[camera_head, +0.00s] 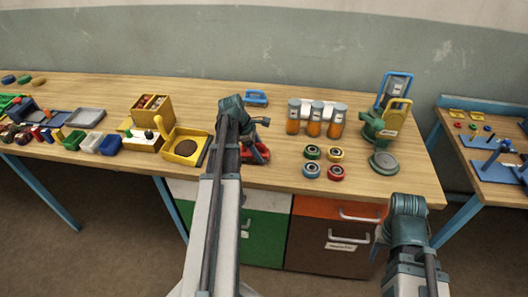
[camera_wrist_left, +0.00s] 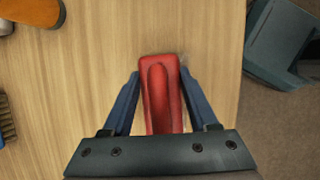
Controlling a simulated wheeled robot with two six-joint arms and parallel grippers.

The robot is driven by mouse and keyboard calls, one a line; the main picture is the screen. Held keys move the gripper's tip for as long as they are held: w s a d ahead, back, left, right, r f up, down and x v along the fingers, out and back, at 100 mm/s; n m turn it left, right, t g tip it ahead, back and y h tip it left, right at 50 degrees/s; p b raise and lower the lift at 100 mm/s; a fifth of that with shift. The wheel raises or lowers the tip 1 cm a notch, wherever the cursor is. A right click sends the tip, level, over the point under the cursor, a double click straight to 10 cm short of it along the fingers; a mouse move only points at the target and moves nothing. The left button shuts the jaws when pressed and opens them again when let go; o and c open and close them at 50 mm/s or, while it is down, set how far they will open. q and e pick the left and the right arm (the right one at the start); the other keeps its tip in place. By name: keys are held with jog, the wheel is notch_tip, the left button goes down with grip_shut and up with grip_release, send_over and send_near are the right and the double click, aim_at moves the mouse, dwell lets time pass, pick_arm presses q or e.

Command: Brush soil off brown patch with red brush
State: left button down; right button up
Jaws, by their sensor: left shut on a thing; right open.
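The red brush (camera_wrist_left: 158,95) lies between the two blue fingers of my left gripper (camera_wrist_left: 160,82) in the left wrist view, which is shut on it. In the head view the red brush (camera_head: 262,153) shows low over the table, partly hidden by my left arm. Its bristles are not visible. A yellow tray (camera_head: 168,158) with a round brown patch (camera_head: 186,147) lies to the left of my left arm. I cannot make out soil on it. My right gripper (camera_head: 382,240) is open and empty at the lower right, off the table's front edge.
A blue brush (camera_head: 256,98) lies behind my left gripper. Orange jars (camera_head: 314,120), several coloured rings (camera_head: 313,152) and a green stand (camera_head: 384,160) are to the right. A yellow box (camera_head: 152,106) and small bins (camera_head: 92,141) are to the left.

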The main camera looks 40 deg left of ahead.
aim_at(246, 150)
pick_arm(q)
jog(key=shift+s+a+f, duration=0.1)
jog(key=shift+s+a, duration=0.3)
jog(key=shift+a, duration=0.4)
jog(key=shift+s+a+r, duration=0.1)
jog(key=shift+s+a, duration=0.3)
jog(key=shift+a, duration=0.35)
jog(key=shift+s+a+f, duration=0.1)
jog(key=shift+s+a, duration=0.3)
jog(key=shift+a, duration=0.4)
jog(key=shift+s+a, duration=0.4)
jog(key=shift+a, duration=0.4)
jog(key=shift+s+a, duration=0.35)
jog(key=shift+a, duration=0.45)
jog(key=shift+w+d, duration=0.4)
jog(key=shift+d, duration=0.45)
jog(key=shift+w+d, duration=0.35)
jog(key=shift+d, duration=0.45)
jog(key=shift+w+d, duration=0.45)
jog(key=shift+d, duration=0.35)
jog(key=shift+w+d, duration=0.4)
jog(key=shift+d, duration=0.4)
